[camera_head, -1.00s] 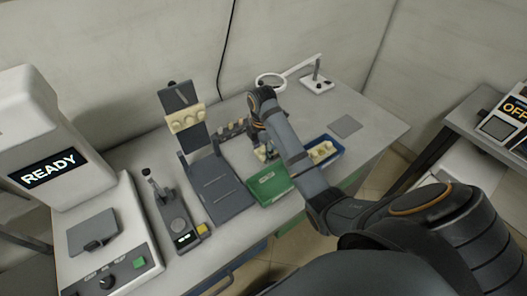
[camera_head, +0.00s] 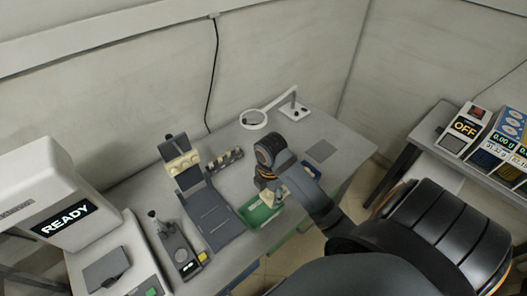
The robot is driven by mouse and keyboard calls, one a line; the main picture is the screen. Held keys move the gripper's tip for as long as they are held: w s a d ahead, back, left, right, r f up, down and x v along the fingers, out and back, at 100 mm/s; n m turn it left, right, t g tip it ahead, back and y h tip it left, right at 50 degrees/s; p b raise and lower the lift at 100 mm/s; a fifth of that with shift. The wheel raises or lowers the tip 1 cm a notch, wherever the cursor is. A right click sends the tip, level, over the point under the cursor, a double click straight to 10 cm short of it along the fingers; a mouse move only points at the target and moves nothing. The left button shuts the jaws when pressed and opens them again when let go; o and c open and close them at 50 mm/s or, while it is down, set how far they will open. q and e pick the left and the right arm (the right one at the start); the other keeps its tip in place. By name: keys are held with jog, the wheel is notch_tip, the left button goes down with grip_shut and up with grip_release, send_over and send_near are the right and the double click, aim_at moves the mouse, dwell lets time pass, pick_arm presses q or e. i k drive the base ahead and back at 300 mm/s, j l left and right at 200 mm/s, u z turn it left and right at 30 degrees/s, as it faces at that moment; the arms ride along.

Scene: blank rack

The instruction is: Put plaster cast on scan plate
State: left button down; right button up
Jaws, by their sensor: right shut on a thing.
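My right gripper (camera_head: 267,187) is low over the green tray (camera_head: 250,217), shut on a small cream piece (camera_head: 268,198) that looks like a plaster cast. Fingers and arm hide much of the piece, and I cannot tell whether it still touches the tray. The grey plate (camera_head: 106,269) on the white machine with the READY screen (camera_head: 66,217) at the left looks like the scan plate; it is bare and far from my gripper. My left gripper is not in view.
A dark stand (camera_head: 212,213) with a cream block (camera_head: 183,163) stands mid-bench, beside a small grey device (camera_head: 177,249). A magnifier lamp (camera_head: 254,119) is behind my arm. A side table holds an OFF device (camera_head: 465,127).

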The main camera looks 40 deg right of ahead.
aim_at(105, 268)
jog(key=k+j, duration=0.1)
jog(key=j, duration=0.2)
jog(key=k+j, duration=0.15)
jog(key=j, duration=0.15)
jog(key=j+u, duration=0.15)
jog(key=u, duration=0.2)
jog(key=j+u, duration=0.15)
jog(key=u, duration=0.2)
jog(key=k, duration=0.05)
